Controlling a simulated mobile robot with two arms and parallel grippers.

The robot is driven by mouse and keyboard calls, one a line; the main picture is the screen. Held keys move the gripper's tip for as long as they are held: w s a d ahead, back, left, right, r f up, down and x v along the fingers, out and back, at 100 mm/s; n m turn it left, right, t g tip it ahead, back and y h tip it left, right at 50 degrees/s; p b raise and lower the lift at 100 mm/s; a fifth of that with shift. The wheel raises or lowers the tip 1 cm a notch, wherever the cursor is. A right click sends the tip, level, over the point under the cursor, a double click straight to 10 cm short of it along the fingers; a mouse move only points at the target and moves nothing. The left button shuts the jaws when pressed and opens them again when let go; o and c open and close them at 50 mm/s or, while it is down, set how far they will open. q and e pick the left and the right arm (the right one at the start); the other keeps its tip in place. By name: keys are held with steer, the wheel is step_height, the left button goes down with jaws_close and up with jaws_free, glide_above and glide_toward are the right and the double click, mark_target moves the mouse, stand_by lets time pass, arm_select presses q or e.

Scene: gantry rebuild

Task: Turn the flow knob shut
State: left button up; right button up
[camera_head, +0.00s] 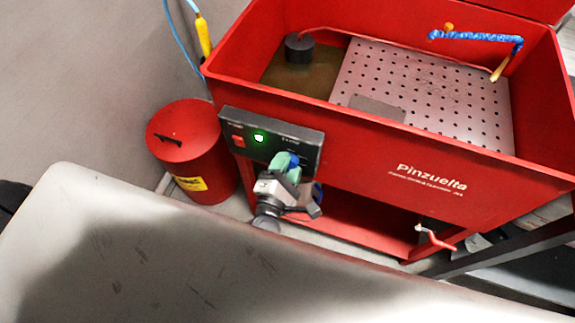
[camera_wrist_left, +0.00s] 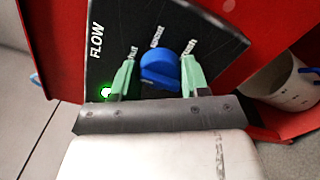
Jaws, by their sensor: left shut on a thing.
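The flow knob is a blue knob (camera_wrist_left: 160,70) on a black panel marked FLOW. In the head view a little of the blue knob (camera_head: 293,159) shows beside my left gripper. The black control panel (camera_head: 300,135) is on the front of the red washer, with a lit green light (camera_head: 259,137) and a red switch (camera_head: 237,141). My left gripper (camera_head: 286,160) is at the panel with its green fingers on either side of the knob, shut on it. The left wrist view shows these fingers (camera_wrist_left: 157,68) too. My right gripper is not in view.
The red washer basin (camera_head: 330,150) has a perforated tray (camera_head: 440,90) and a blue hose (camera_head: 470,37). A red lidded can (camera_head: 185,132) stands left of the panel. A red-handled valve (camera_head: 435,238) is low at right. A whitish container (camera_wrist_left: 285,85) shows in the wrist view.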

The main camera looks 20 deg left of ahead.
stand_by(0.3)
arm_select(q)
steer(key=o, duration=0.9)
steer(key=s+b, duration=0.1)
steer(key=s, duration=0.9)
steer(key=shift+s+a+b, duration=0.25)
steer(key=shift+s+b, duration=0.15)
